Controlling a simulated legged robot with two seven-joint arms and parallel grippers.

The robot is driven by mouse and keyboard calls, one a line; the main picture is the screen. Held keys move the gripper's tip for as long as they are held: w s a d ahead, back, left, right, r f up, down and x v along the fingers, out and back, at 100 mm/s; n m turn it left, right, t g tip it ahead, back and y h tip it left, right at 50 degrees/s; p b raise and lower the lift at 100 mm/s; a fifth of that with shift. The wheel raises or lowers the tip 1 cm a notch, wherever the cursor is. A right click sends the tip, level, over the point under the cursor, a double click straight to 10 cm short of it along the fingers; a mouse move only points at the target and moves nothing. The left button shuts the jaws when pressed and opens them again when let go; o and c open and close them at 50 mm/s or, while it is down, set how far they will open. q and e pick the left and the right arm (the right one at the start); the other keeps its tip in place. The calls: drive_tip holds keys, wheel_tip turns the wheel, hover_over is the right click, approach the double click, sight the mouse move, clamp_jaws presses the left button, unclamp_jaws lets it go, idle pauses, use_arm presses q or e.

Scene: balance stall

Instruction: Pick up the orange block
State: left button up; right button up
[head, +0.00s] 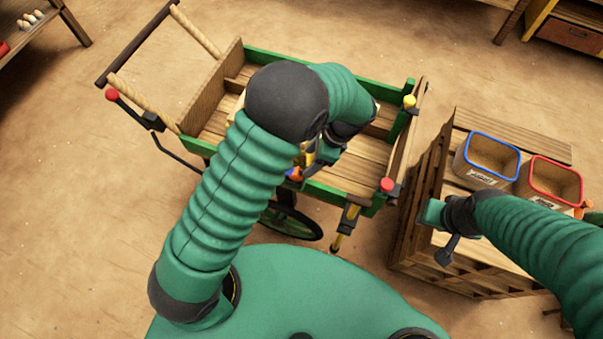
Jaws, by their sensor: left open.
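A small orange patch (294,173), which looks like the orange block, shows at the near side of the green-edged wooden cart (345,196). It is mostly hidden by my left arm and gripper, and a bit of blue shows beside it. My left gripper (308,161) is open and over the near part of the cart, close to the orange patch. I cannot tell whether it touches it. My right gripper (442,236) is above the left part of the slatted crate stand, apart from the cart. Its jaw state is unclear.
A blue-rimmed bin (488,160) and a red-rimmed bin (549,183) stand on the slatted wooden stand (424,186) at right. The cart has raised sides, rope-wrapped handles (147,104) and a wheel (291,222). Shelves stand at the upper corners. Open floor lies left of the cart.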

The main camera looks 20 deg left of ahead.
sight(296, 177)
use_arm(q)
drive_tip(key=f, duration=0.4)
drive_tip(key=s+f, duration=0.1)
drive_tip(key=f, duration=0.1)
drive_tip(key=shift+a+f+b, duration=0.25)
drive_tip(key=shift+a+b, duration=0.15)
drive_tip(key=shift+a, duration=0.35)
drive_tip(key=c, duration=0.7)
drive_tip(key=shift+d, duration=0.2)
clamp_jaws()
